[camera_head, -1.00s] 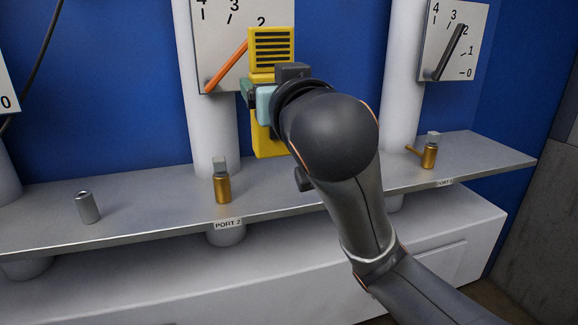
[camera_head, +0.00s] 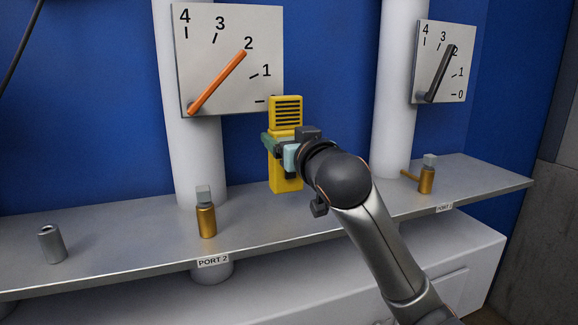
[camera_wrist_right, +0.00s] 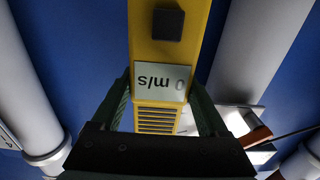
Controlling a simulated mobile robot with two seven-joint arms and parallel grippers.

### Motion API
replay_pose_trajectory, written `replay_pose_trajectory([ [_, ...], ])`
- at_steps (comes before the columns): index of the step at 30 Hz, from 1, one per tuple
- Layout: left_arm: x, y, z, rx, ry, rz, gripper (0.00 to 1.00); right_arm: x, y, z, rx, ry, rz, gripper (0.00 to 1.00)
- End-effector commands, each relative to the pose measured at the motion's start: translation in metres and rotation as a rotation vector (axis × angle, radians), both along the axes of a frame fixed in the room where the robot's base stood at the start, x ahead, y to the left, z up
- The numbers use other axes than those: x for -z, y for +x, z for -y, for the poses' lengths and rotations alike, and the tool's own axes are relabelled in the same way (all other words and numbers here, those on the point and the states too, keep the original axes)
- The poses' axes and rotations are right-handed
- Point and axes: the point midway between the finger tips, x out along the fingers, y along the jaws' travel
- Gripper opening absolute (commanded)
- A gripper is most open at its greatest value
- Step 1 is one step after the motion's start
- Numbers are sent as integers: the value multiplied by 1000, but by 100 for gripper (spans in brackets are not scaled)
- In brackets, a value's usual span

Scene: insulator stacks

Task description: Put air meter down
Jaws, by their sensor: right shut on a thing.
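The air meter (camera_head: 286,182) is a yellow upright block with a dark slotted grille at its top. My right gripper (camera_head: 280,148) is shut around its middle, with teal-green fingers on its sides. The meter's lower end is at the back part of the grey shelf (camera_head: 330,205); I cannot tell whether it touches. In the right wrist view the yellow meter (camera_wrist_right: 165,55) stands between the fingers, its display (camera_wrist_right: 162,82) reading "0 m/s" upside down. My left gripper is not in view.
A brass fitting (camera_head: 206,221) stands left of the meter above the PORT 2 label (camera_head: 213,261). Another brass fitting (camera_head: 427,180) with a side lever stands at right. A grey cylinder (camera_head: 52,244) stands far left. White columns with dial plates (camera_head: 215,85) rise behind.

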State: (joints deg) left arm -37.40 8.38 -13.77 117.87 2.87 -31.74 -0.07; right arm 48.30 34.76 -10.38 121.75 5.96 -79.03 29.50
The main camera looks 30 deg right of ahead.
Motion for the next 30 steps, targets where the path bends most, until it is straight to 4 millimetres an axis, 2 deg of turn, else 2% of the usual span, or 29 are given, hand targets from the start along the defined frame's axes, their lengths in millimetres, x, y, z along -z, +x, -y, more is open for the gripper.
replay_pose_trajectory([
  [6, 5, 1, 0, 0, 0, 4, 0, 18, 7, 12, 3, -1, -1, 7],
  [9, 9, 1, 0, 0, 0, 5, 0, 35, 7, 11, 0, 0, -1, 7],
  [12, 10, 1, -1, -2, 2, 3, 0, 43, 7, 11, 0, -2, 3, 7],
  [24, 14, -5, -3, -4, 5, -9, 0, 47, 7, 10, -1, 0, 3, 7],
  [25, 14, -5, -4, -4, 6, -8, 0, 47, 7, 10, -1, 0, 1, 79],
  [30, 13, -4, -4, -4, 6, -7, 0, 47, 7, 10, -1, 0, 1, 99],
])
